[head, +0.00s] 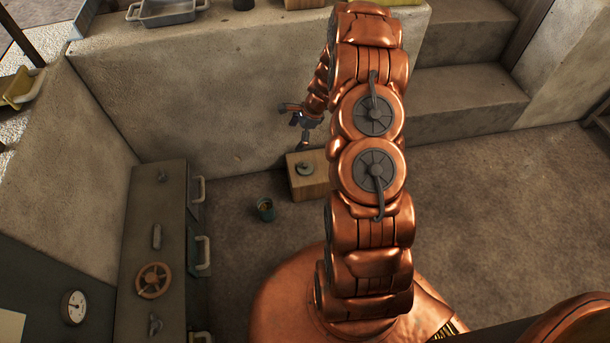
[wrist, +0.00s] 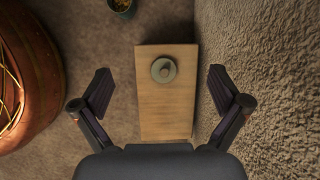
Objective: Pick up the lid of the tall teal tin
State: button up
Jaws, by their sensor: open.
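A round grey-green lid (head: 305,168) with a small knob lies on top of a wooden block (head: 312,186). In the wrist view the lid (wrist: 164,70) sits near the far end of the block (wrist: 167,110). A teal tin (head: 265,209) stands on the floor to the left of the block; its top looks open. The tin (wrist: 122,8) is cut off by the top edge of the wrist view. My gripper (wrist: 160,92) is open and empty above the block, its fingers spread to either side of it, apart from the lid.
A concrete wall (head: 240,110) rises behind the block, with steps (head: 460,95) to the right. A grey cabinet (head: 150,250) with handles and a handwheel (head: 153,281) stands at left. The floor (head: 490,200) at right is clear.

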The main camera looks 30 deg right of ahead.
aim_at(306, 164)
jog(key=d+f+m+b, duration=0.1)
jog(key=d+f, duration=0.1)
jog(key=f, duration=0.2)
jog(key=d+f+m+b, duration=0.1)
jog(key=d+f, duration=0.1)
jog(key=f, duration=0.2)
jog(key=s+d+f+m+b, duration=0.1)
jog(key=d+f, duration=0.1)
jog(key=f, duration=0.3)
jog(key=shift+f+m+h, duration=0.1)
jog(key=shift+m+h, duration=0.2)
jog(key=shift+d+f+b, duration=0.1)
jog(key=shift+f+b, duration=0.2)
jog(key=shift+f, duration=0.05)
jog(key=b+x, duration=0.3)
jog(key=x, duration=0.4)
jog(key=shift+f, duration=0.15)
jog(key=shift+c, duration=0.3)
jog(key=shift+t, duration=0.3)
jog(key=c, duration=0.8)
